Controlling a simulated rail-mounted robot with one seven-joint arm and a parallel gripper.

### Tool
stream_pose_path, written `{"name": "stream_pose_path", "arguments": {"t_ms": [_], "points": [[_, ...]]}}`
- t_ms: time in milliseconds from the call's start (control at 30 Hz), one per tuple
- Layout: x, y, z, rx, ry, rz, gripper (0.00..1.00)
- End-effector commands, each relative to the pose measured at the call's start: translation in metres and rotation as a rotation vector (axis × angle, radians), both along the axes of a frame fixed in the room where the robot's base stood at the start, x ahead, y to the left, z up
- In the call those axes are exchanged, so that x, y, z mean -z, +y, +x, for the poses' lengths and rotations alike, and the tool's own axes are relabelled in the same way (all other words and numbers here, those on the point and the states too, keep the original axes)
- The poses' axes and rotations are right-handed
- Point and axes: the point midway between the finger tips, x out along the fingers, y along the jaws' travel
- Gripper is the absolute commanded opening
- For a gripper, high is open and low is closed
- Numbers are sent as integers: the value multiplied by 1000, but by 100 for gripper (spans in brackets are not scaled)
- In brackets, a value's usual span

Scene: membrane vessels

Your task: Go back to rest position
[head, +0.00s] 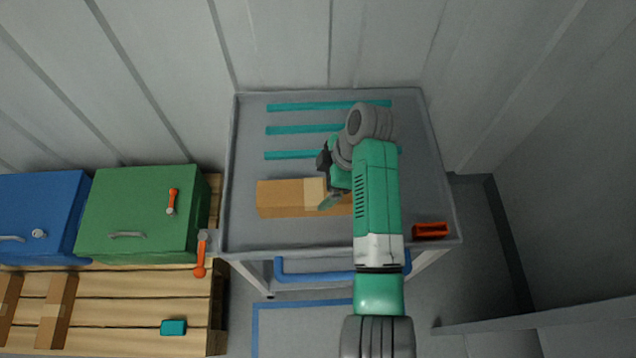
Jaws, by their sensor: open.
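My gripper (328,184) is at the end of my green and grey arm, over the middle of a grey cart top (245,140). It is open, and no object shows between its fingers. It is above or close beside a long brown box (284,198) with a paler band; I cannot tell whether they touch. My arm reaches in from the bottom and hides the box's right end and part of the cart top.
Three teal strips (290,129) lie at the cart's back. An orange-red open holder (430,231) is at its front right. A green chest (145,215) and a blue chest (38,215) stand on a wooden pallet (115,310) at left. Ribbed walls (285,45) close the back.

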Motion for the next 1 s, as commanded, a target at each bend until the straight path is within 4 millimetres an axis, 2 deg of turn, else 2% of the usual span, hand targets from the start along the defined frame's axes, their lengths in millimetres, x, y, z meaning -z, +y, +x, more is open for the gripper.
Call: {"name": "stream_pose_path", "arguments": {"t_ms": [400, 467, 567, 633, 733, 767, 800, 867, 900, 967, 1000], "points": [[-2, 0, 1, 2, -3, -1, 91], [-16, 10, 13, 57, -70, -10, 91], [-66, 31, 45, 243, -264, -4, 91], [-117, 44, 64, 416, -434, 48, 91], [-203, 55, 73, 650, -666, 192, 91], [-230, 57, 70, 715, -732, 250, 91], [-266, 57, 64, 795, -815, 337, 91], [-318, 56, 47, 901, -929, 477, 91], [-351, 54, 32, 960, -997, 578, 91], [-397, 50, 5, 1029, -1088, 732, 91], [-424, 46, -16, 1064, -1142, 836, 91]]}}
